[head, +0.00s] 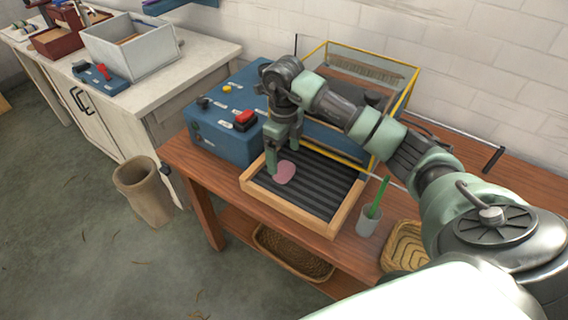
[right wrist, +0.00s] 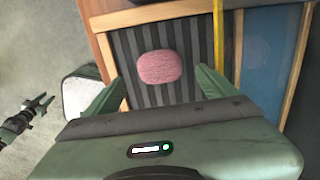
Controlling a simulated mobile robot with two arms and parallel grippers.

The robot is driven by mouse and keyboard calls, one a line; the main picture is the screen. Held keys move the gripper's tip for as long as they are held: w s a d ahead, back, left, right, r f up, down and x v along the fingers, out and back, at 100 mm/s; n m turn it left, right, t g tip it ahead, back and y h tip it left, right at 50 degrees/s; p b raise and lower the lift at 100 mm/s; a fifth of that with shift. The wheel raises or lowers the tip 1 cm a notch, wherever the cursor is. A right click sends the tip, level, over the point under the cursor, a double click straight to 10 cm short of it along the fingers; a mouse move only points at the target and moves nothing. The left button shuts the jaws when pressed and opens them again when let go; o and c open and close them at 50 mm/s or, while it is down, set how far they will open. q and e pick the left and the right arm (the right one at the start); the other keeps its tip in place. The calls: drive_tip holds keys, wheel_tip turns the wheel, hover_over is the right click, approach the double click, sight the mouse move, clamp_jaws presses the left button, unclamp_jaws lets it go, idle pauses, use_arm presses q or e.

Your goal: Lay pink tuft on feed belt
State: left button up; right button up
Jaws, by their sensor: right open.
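The pink tuft (head: 285,173) lies on the black ribbed feed belt (head: 325,195), near its left end in the head view. In the right wrist view the tuft (right wrist: 159,67) is a rounded pink pad on the dark slats. My right gripper (head: 272,168) is low over the belt, beside the tuft in the head view. In the right wrist view its fingers (right wrist: 159,78) are spread apart, with gaps between them and the tuft. My left gripper (right wrist: 38,105) shows small at the left of the right wrist view, its fingers apart and empty.
A wooden frame (head: 293,213) edges the belt. A blue control box (head: 222,138) stands to its left, and a yellow-edged guard (head: 407,95) behind. A grey cup with a green tool (head: 369,221) and a wicker basket (head: 402,246) stand to the right.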

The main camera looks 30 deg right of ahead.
sight(283, 166)
wheel_tip(283, 166, up, 8)
drive_tip(key=shift+f+b, duration=0.2)
drive_tip(key=shift+b, duration=0.25)
drive_tip(key=shift+a, duration=0.1)
